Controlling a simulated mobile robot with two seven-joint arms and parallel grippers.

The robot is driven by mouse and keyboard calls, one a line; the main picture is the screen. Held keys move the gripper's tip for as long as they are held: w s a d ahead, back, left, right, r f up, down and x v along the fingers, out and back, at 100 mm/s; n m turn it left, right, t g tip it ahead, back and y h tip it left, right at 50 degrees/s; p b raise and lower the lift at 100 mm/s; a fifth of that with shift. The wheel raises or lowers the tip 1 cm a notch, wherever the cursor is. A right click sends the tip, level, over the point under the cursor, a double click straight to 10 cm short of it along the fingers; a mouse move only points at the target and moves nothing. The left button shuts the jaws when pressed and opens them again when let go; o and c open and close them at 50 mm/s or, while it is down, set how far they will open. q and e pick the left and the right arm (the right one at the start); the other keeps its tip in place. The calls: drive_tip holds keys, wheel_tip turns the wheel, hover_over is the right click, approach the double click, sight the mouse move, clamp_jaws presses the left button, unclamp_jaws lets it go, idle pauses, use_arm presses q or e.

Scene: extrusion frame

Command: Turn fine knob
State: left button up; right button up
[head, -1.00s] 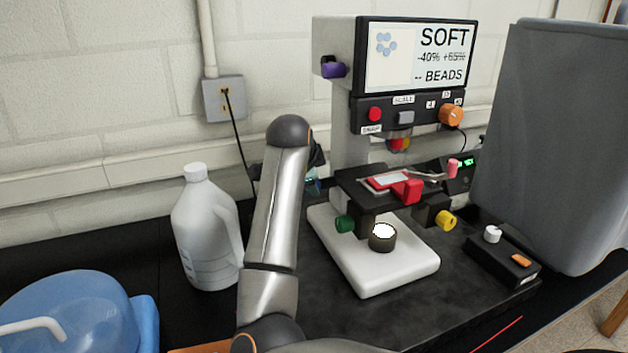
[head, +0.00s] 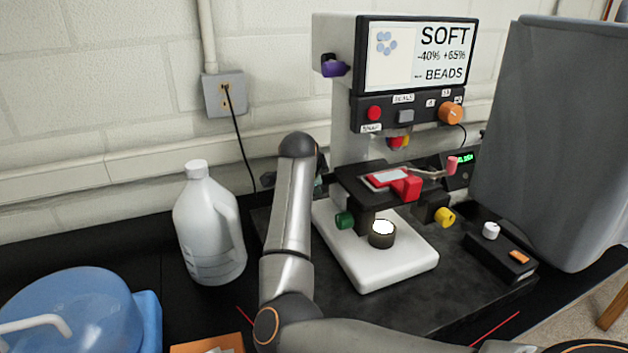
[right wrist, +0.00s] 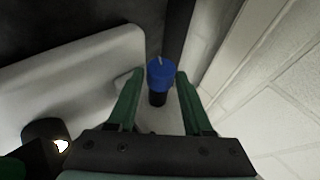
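A blue knob (right wrist: 160,75) on a dark shaft shows in the right wrist view; I take it as the fine knob. My right gripper (right wrist: 158,82) is open, its green fingers either side of the knob with a gap on each side. I cannot tell how deep the knob sits between the fingers. In the head view my right arm hides most of that gripper and the blue knob. The microscope's white base (head: 375,278) and screen reading "SOFT" (head: 418,55) are clear. A purple knob (head: 333,67) sits high on its left side. My left gripper is not in view.
A white jug (head: 208,228) stands left of my arm, with a blue container (head: 75,312) in front. The stage (head: 362,187) carries a red-framed slide. A white wall is close in the wrist view.

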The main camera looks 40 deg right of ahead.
clamp_jaws()
drive_tip(key=shift+s+f+t+b, duration=0.15)
drive_tip(key=shift+f+t+b, duration=0.35)
drive_tip(key=shift+b, duration=0.4)
drive_tip(key=shift+r+m+t+h+b, duration=0.1)
drive_tip(key=shift+m+t+h+b, duration=0.25)
drive_tip(key=shift+t, duration=0.15)
drive_tip(key=shift+r, duration=0.15)
drive_tip(key=shift+o, duration=2)
unclamp_jaws()
drive_tip(key=shift+r, duration=0.1)
